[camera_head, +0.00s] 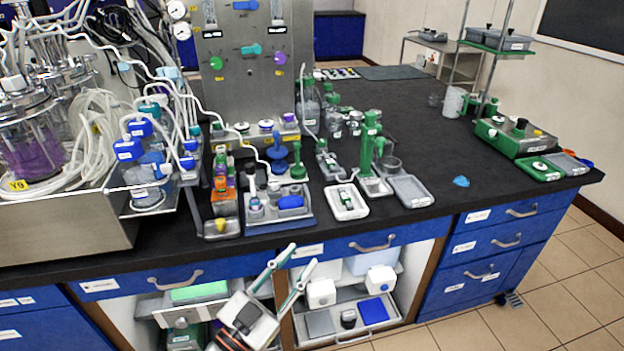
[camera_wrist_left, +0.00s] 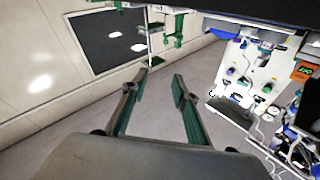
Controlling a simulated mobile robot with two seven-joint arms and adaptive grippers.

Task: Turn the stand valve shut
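My left gripper (camera_head: 301,256) is in front of the bench's front edge, below the worktop, pointing up. Its two fingers are apart with nothing between them; the left wrist view shows the same open, empty gripper (camera_wrist_left: 159,80). I cannot tell for sure which part is the stand valve. A green stand (camera_head: 370,150) with a tall column is on the bench, beyond the gripper. The grey upright panel (camera_head: 240,90) carries a green knob (camera_head: 216,63), a teal handle (camera_head: 250,50) and a purple knob (camera_head: 280,58). The gripper touches none of these. My right gripper is not in view.
The black bench top (camera_head: 430,120) has free room at the back right. Glass vessels and tubing crowd its left. A white tray (camera_head: 346,202) and a grey tray (camera_head: 411,191) lie near the front edge. Open cabinet shelves (camera_head: 350,300) are behind the gripper.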

